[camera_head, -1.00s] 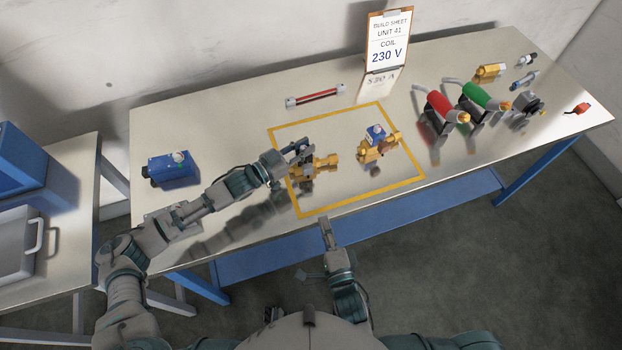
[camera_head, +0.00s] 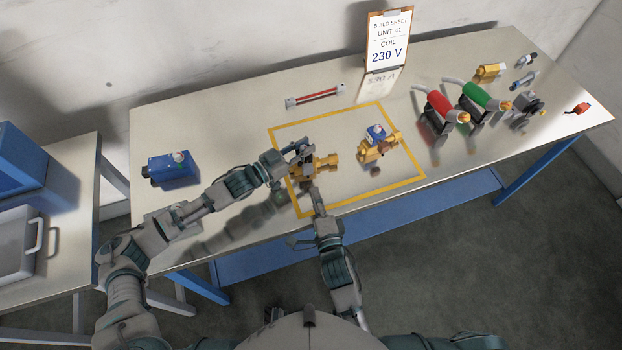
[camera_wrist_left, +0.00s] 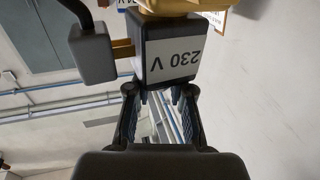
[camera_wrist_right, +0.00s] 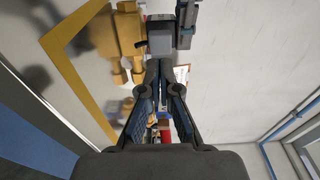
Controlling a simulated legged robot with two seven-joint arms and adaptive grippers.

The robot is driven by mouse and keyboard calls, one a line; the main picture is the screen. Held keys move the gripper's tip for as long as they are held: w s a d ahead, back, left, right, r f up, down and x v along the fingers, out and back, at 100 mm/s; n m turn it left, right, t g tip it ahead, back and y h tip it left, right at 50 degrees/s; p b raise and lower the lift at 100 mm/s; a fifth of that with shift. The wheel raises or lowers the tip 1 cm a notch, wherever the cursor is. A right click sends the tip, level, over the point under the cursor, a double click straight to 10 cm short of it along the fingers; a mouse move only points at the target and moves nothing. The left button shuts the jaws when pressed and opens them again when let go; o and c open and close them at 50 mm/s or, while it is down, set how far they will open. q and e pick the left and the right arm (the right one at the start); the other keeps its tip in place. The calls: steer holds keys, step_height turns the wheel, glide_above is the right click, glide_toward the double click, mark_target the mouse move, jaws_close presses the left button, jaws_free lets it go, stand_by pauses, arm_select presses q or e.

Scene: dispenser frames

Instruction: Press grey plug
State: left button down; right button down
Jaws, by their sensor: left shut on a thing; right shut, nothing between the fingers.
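The grey plug (camera_wrist_left: 92,52) shows in the left wrist view with a dark cable. Brass-coloured prongs bridge a visible gap between it and the dark coil marked 230 V (camera_wrist_left: 172,50). My left gripper (camera_head: 300,154) is shut on this coil at the brass valve (camera_head: 325,163). My right gripper (camera_head: 314,192) is shut and empty, just on the near side of the valve. In the right wrist view its fingertips (camera_wrist_right: 160,66) point at the grey plug (camera_wrist_right: 160,40); I cannot tell whether they touch. The plug is too small to make out in the head view.
A second brass valve with a blue coil (camera_head: 376,133) stands inside the yellow outline (camera_head: 412,180). A blue box (camera_head: 173,170) is at the left. Red (camera_head: 438,104) and green (camera_head: 484,97) tools stand at the right. The sheet (camera_head: 388,40) reads 230 V.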

mark_target(309, 172)
steer(key=shift+x, duration=2.6)
steer(key=shift+x, duration=1.05)
arm_select(q)
steer(key=shift+s+d, duration=0.1)
arm_select(e)
steer(key=shift+s, duration=0.3)
steer(key=v, duration=1.3)
steer(key=shift+s, duration=0.2)
